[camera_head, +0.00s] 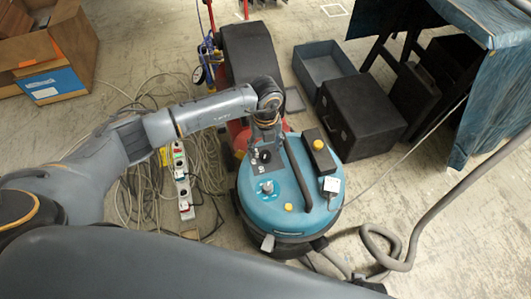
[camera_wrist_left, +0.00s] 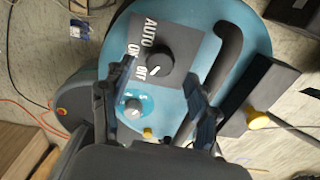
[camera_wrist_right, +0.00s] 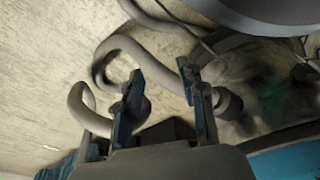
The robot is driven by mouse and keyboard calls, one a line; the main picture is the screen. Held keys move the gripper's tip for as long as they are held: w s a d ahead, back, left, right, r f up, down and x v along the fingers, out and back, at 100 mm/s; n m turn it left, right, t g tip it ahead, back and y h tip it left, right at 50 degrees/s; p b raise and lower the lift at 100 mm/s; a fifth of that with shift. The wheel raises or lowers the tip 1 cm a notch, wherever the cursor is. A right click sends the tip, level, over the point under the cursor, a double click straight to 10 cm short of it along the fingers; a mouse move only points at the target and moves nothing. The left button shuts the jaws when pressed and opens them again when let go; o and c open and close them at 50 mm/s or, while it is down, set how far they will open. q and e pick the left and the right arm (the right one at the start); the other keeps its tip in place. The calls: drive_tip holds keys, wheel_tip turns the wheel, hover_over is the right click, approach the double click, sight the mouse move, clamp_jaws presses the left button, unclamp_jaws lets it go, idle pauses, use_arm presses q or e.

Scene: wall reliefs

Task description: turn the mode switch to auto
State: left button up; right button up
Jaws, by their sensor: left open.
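The mode switch (camera_wrist_left: 153,65) is a round black knob on a grey plate lettered AUTO, ON and OFF, on top of a teal vacuum machine (camera_head: 298,185). Its white mark points towards the OFF lettering in the left wrist view. My left gripper (camera_wrist_left: 152,88) is open, its fingers apart on either side of the view below the knob, with nothing between them. In the head view my left gripper (camera_head: 264,138) hangs over the machine's plate and partly hides the switch. My right gripper (camera_wrist_right: 163,78) shows only in its wrist view, fingers apart and empty.
A smaller silver knob (camera_wrist_left: 132,107) sits near the switch, and a dark curved handle (camera_head: 298,172) crosses the lid. A black case (camera_head: 362,118) and an open grey bin (camera_head: 323,68) stand behind. A grey hose (camera_head: 425,215) and loose cables (camera_head: 205,150) lie on the floor.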

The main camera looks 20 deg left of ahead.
sight(265, 154)
use_arm(q)
drive_tip(key=shift+f, duration=1.65)
use_arm(e)
drive_tip(key=shift+w+r, duration=0.5)
drive_tip(key=shift+r, duration=0.35)
use_arm(q)
drive_tip(key=c, duration=1.2)
